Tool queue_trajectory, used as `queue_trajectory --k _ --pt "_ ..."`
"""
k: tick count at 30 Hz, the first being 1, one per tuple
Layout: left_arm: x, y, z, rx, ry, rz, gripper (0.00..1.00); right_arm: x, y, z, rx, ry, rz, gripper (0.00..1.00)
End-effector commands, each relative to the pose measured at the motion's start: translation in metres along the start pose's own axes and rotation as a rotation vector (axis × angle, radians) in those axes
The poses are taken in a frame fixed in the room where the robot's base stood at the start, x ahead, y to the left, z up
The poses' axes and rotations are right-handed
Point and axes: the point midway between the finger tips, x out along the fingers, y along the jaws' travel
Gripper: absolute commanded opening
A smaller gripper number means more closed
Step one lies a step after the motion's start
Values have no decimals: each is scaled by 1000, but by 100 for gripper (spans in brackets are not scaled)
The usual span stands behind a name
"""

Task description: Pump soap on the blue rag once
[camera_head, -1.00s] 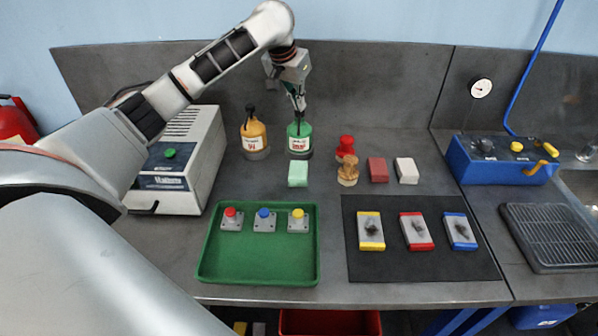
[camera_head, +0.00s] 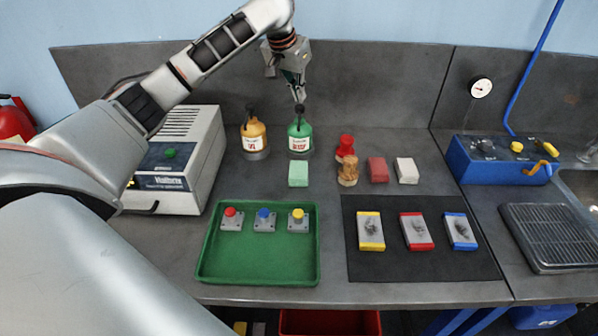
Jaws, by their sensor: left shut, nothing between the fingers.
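The green bottle (camera_head: 300,142) with a dark pump top stands upright at the back of the bench, with a white and red label. My left gripper (camera_head: 299,97) is shut and empty, pointing down just above the pump top; whether it touches is hard to tell. An orange bottle (camera_head: 255,140) with a dark top stands to its left. I see no plain blue cloth; a grey pad with blue ends (camera_head: 460,232) and a dark smudge lies at the right of the black mat (camera_head: 420,268). My right gripper is out of view.
A mint block (camera_head: 298,174) lies in front of the green bottle. A green tray (camera_head: 258,279) holds three button boxes. Pads with yellow ends (camera_head: 371,231) and red ends (camera_head: 416,232) share the mat. A grey machine (camera_head: 180,160) stands at left.

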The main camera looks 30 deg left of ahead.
Motion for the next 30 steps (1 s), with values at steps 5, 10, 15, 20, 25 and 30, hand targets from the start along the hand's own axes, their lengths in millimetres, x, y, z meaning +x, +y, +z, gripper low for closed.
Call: queue_trajectory --k 5,10,15,20,25,30 --pt "0 0 0 0 0 0 0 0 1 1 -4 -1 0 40" --pt "-4 0 -2 0 2 0 0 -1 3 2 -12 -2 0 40" --pt "-18 0 -8 0 3 0 0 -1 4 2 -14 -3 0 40" --pt "-32 0 -14 0 3 -1 0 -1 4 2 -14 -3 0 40" --pt "-46 0 -20 1 2 -1 0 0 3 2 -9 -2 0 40" --pt "-54 0 -23 0 1 0 0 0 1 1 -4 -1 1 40"
